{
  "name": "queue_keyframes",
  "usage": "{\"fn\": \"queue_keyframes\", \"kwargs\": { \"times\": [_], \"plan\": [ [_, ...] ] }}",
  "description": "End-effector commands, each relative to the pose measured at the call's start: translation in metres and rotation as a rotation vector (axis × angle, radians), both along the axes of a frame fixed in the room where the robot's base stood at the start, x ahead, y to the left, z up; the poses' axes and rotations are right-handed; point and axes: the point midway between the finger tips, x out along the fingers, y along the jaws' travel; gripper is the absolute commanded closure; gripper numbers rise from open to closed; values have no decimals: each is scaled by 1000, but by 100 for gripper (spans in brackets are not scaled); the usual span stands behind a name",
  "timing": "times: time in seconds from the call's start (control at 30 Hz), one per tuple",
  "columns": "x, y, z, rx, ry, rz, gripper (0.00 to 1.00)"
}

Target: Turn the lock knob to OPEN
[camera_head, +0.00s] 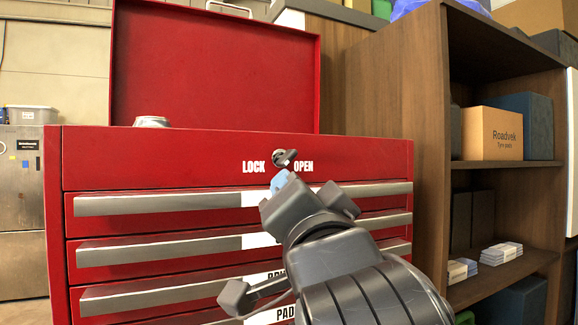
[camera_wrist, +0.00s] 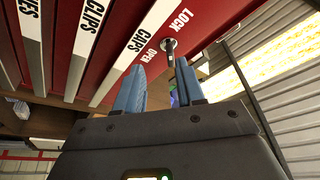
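The lock knob (camera_head: 287,158) sits on the top front panel of the red tool chest (camera_head: 100,160), between the white words LOCK and OPEN. Its grip shows toward the OPEN side of its round base, but I cannot tell its exact setting. In the wrist view the knob (camera_wrist: 169,46) is just beyond my fingertips, nearer the right finger. My gripper (camera_head: 280,180) is just below the knob in the head view. In the wrist view my gripper (camera_wrist: 160,72) is open, with a clear gap between its blue fingers and nothing held.
Several drawers with long metal handles (camera_head: 150,204) lie below the knob. The chest's lid (camera_head: 215,70) stands open. A metal can-like item (camera_head: 151,122) sits at the chest's top left. A wooden shelf unit (camera_head: 395,90) stands close on the right, holding a Roadvek box (camera_head: 491,134).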

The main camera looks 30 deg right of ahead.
Motion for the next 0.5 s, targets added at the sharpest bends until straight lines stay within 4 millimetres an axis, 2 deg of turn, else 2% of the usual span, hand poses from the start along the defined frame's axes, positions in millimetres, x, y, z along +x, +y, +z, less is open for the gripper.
{"fn": "queue_keyframes", "kwargs": {
  "times": [0.03, 0.1, 0.27, 0.5],
  "plan": [
    [-1, -1, 12, 11, -17, -6, 62],
    [-1, -2, 19, 26, -27, -11, 62],
    [5, -5, 27, 33, -32, -16, 62],
    [37, -16, 37, 32, -32, -18, 62]
  ]
}}
